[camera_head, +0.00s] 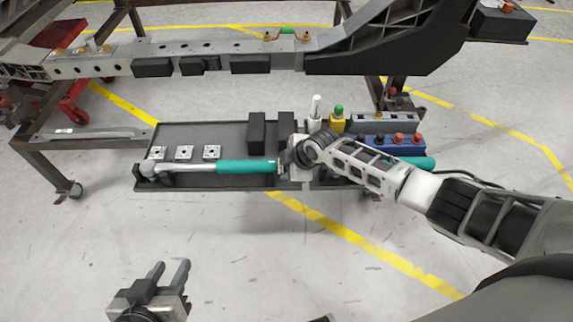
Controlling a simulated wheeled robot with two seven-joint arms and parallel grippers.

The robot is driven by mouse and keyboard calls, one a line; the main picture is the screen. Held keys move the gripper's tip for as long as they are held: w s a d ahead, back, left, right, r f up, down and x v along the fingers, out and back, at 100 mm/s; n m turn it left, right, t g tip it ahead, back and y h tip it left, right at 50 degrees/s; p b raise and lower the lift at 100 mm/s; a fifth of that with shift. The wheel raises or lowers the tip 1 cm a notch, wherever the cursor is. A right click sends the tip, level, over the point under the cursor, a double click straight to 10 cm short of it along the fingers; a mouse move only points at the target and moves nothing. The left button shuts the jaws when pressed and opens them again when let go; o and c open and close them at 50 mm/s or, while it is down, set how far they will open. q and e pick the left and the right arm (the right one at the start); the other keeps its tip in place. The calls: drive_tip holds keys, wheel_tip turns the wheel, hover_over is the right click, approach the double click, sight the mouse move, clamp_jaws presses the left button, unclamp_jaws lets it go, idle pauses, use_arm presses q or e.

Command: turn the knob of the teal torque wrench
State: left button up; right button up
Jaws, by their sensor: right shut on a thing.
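The teal torque wrench (245,167) lies along the front of a dark tray, with its silver head to the left and its teal handle to the right. My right gripper (285,167) is at the handle's right end and shut on the wrench's knob end. The knob itself is hidden by the gripper. My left gripper (170,270) is open and empty, low in the picture and in front of the tray, well apart from the wrench.
The dark tray (225,140) holds several small metal plates (184,153) and black blocks (257,133). A blue box (385,143) with red knobs, a yellow block (337,125) and another teal piece (420,162) are at right. A chassis beam (115,66) spans behind. The floor in front is clear.

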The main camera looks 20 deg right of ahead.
drive_tip(key=o, duration=1)
drive_tip(key=shift+c, duration=0.2)
drive_tip(key=p+v, duration=0.4)
drive_tip(key=v, duration=1.2)
drive_tip(key=s+a+f+m+t+y, duration=0.25)
drive_tip(key=s+a+m, duration=0.35)
drive_tip(key=s+a, duration=0.35)
drive_tip(key=s+d+m+t+h, duration=0.2)
drive_tip(key=s+d+m, duration=0.1)
drive_tip(key=s+m, duration=0.4)
drive_tip(key=shift+s+d+r, duration=0.3)
drive_tip(key=shift+d, duration=0.05)
